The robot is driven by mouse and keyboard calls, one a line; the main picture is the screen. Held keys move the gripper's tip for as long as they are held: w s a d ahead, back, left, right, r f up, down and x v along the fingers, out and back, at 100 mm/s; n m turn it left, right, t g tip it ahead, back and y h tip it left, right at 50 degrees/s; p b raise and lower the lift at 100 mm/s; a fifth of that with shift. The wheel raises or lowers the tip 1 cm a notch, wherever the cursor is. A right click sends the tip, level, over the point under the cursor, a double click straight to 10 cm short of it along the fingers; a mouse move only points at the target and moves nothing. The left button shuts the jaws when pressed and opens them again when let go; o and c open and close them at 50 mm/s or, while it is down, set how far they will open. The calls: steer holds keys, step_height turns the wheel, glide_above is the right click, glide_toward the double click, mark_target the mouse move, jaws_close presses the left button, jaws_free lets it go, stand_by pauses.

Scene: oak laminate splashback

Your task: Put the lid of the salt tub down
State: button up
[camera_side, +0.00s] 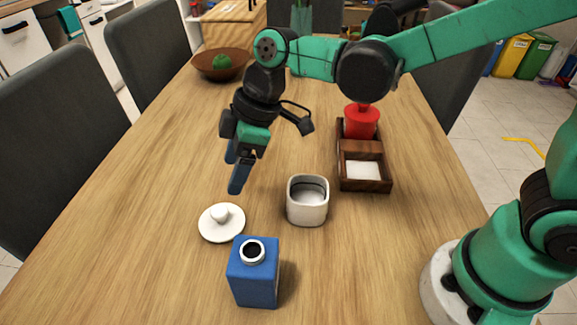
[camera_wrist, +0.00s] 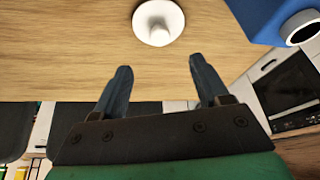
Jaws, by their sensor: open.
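The white round lid (camera_side: 221,223) with a small knob lies flat on the wooden table, left of the tub. The salt tub (camera_side: 307,205) is a white, rounded-square pot, and it stands upright with its top uncovered. My gripper (camera_side: 235,178) is open and empty, above the table and a little behind the lid in the side view. In the wrist view the lid (camera_wrist: 158,22) lies ahead of the two blue fingers (camera_wrist: 159,78), apart from them.
A blue square container (camera_side: 254,272) with a round white-rimmed opening stands in front of the lid and tub. A dark wooden box (camera_side: 349,182) holding a red item (camera_side: 361,121) stands behind right. A brown bowl (camera_side: 207,72) sits far back. The table's left side is clear.

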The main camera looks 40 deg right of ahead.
steer(key=s+d+r+m+t+h, duration=0.1)
steer(key=s+d+m+t+h, duration=0.1)
steer(key=d+m, duration=0.4)
steer(key=s+d+r+m+t+h, duration=0.2)
steer(key=d+m, duration=0.4)
steer(key=d, duration=0.4)
steer(key=shift+s+d+m+t, duration=0.25)
steer(key=shift+s+t, duration=0.35)
steer(key=shift+s, duration=0.65)
